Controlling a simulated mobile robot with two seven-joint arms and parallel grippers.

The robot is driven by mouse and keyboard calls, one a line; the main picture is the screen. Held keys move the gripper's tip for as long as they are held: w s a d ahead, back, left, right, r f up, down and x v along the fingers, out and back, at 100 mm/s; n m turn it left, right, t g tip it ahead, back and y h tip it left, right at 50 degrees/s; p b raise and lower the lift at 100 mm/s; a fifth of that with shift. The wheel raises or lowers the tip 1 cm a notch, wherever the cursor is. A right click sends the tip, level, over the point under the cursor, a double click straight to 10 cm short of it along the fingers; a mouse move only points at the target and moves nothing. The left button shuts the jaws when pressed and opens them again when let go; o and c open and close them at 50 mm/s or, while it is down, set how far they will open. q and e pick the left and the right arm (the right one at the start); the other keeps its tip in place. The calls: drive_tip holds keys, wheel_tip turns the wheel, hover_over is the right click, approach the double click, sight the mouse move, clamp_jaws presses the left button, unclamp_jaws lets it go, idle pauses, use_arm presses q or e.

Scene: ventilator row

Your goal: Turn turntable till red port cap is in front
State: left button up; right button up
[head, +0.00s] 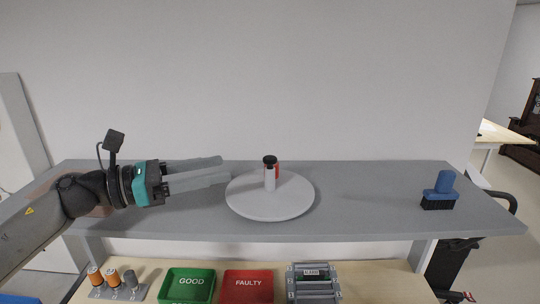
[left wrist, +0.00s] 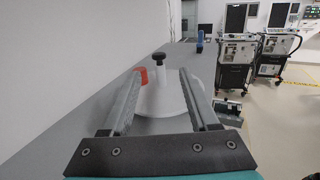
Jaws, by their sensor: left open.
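The turntable (head: 268,209) is a round pale grey disc on the grey shelf, with an upright post topped by a black knob (head: 270,160) at its middle. The red port cap (head: 277,171) shows just behind and to the right of the post, on the wall side, partly hidden by it. In the left wrist view the red cap (left wrist: 142,75) is left of the black knob (left wrist: 158,58), and the disc (left wrist: 165,102) lies between the fingers. My left gripper (head: 227,169) is open and empty, its fingertips at the turntable's left edge; contact cannot be told. My right gripper is out of view.
A blue-handled brush (head: 441,191) stands at the shelf's right end. Below the shelf are a green GOOD bin (head: 188,284), a red FAULTY bin (head: 247,286), a grey rack (head: 313,284) and several small cylinders (head: 112,279). The shelf (head: 370,201) between turntable and brush is clear.

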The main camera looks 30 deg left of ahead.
sight(264, 160)
use_arm(q)
drive_tip(key=x, duration=0.4)
drive_tip(key=shift+w, duration=0.15)
drive_tip(key=shift+w+d, duration=0.3)
drive_tip(key=shift+p+x, duration=0.6)
drive_tip(key=shift+x, duration=1.05)
drive_tip(key=shift+p+x, duration=0.4)
drive_tip(key=shift+x, duration=0.45)
drive_tip(key=shift+w+d, duration=0.4)
drive_tip(key=shift+w, duration=0.05)
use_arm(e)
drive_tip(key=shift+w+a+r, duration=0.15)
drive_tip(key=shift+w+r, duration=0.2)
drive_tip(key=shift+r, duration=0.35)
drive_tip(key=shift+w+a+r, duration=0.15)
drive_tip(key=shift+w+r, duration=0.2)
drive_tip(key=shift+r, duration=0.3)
use_arm(q)
clamp_jaws()
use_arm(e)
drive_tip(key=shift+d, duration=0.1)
